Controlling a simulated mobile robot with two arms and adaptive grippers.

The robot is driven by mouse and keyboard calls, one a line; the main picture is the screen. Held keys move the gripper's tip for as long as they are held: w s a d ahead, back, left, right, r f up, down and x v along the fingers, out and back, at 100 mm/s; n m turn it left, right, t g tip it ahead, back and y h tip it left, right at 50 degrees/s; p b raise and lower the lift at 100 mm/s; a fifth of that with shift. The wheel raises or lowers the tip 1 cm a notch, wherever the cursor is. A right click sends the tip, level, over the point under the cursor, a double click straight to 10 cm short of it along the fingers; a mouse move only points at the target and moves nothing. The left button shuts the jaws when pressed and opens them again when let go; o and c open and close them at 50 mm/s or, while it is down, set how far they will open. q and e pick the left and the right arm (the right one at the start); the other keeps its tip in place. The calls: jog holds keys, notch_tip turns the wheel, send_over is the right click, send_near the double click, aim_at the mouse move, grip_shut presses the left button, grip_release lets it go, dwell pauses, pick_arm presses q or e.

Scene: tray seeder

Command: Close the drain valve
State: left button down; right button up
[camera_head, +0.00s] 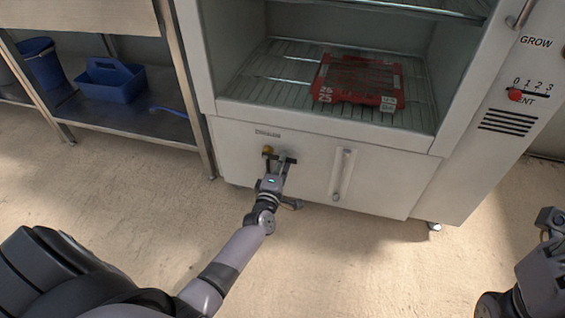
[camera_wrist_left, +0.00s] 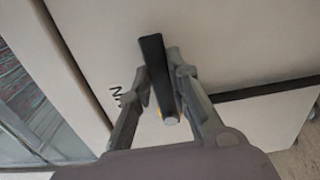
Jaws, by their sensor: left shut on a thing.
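The drain valve sits low on the front of the white cabinet, under a small label, with a yellow part (camera_head: 267,149) showing just left of my gripper. My left gripper (camera_head: 283,160) is at the valve. In the left wrist view its two fingers (camera_wrist_left: 165,85) are shut on the black valve lever (camera_wrist_left: 152,48), one on each side. The lever's pale end shows between the fingers, with a little yellow behind it. My gripper hides part of the valve body. Part of my right arm's end (camera_head: 547,255) shows at the right edge, far from the valve; its jaw state is unclear.
A red tray (camera_head: 358,82) lies on the wire shelf above. A red vent knob (camera_head: 515,95) is at the right. A blue caddy (camera_head: 112,82) stands on a shelf at left. The floor in front is clear.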

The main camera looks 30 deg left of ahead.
pick_arm(q)
jog(key=c, duration=1.5)
grip_release()
jog(key=shift+s, duration=0.1)
jog(key=v, duration=1.1)
jog(key=shift+s+d, duration=0.2)
jog(key=shift+s, duration=0.2)
jog(key=shift+r, duration=0.1)
